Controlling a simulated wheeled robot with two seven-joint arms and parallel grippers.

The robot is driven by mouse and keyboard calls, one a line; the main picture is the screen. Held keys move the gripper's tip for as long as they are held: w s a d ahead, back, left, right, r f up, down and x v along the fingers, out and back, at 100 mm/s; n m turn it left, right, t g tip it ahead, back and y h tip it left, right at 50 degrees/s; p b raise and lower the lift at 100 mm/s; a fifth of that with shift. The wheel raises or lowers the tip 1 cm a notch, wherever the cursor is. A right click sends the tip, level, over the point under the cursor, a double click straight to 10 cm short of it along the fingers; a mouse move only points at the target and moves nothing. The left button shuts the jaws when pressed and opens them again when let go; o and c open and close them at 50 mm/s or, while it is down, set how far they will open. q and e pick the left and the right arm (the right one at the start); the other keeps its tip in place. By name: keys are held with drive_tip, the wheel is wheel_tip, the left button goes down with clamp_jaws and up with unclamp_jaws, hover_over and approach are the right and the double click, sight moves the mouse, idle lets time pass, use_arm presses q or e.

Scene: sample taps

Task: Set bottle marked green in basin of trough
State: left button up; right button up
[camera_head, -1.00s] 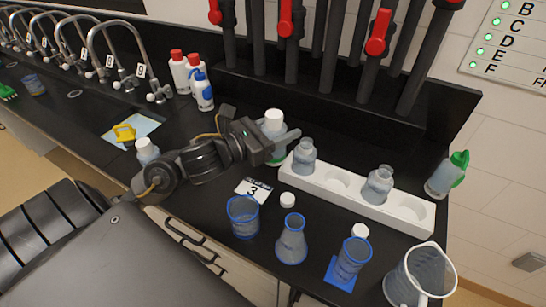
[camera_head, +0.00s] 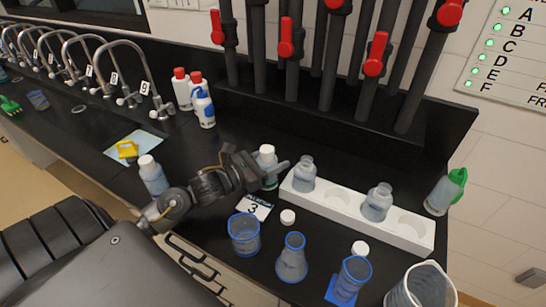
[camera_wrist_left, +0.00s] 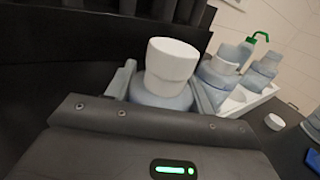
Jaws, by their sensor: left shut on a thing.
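A clear bottle with a white cap (camera_head: 266,152) and a greenish mark low on its side is between the fingers of my left gripper (camera_head: 277,168). The gripper is shut around the bottle, which stands nearly upright just left of the white rack. The wrist view shows the white cap (camera_wrist_left: 171,60) and the bottle's shoulders between the fingers; the lower part is hidden. Whether its base touches the bench cannot be told. A dark trough-like recess (camera_head: 110,115) runs below the silver taps at the left; its inside is mostly unclear. My right gripper is out of view.
The white rack (camera_head: 345,212) holds two open bottles. Blue-rimmed glassware (camera_head: 292,260) stands in front, near a card marked 3 (camera_head: 258,205). Another white-capped bottle (camera_head: 153,178) stands left, beside my arm. White and blue bottles (camera_head: 203,108) stand behind. Red-handled pipes (camera_head: 287,40) rise behind the rack.

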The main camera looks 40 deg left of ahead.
use_arm(q)
drive_tip(key=shift+f+b, duration=0.2)
drive_tip(key=shift+b, duration=0.1)
drive_tip(key=o, duration=1.1)
drive_tip(key=shift+o, duration=0.2)
drive_tip(key=shift+r, duration=0.1)
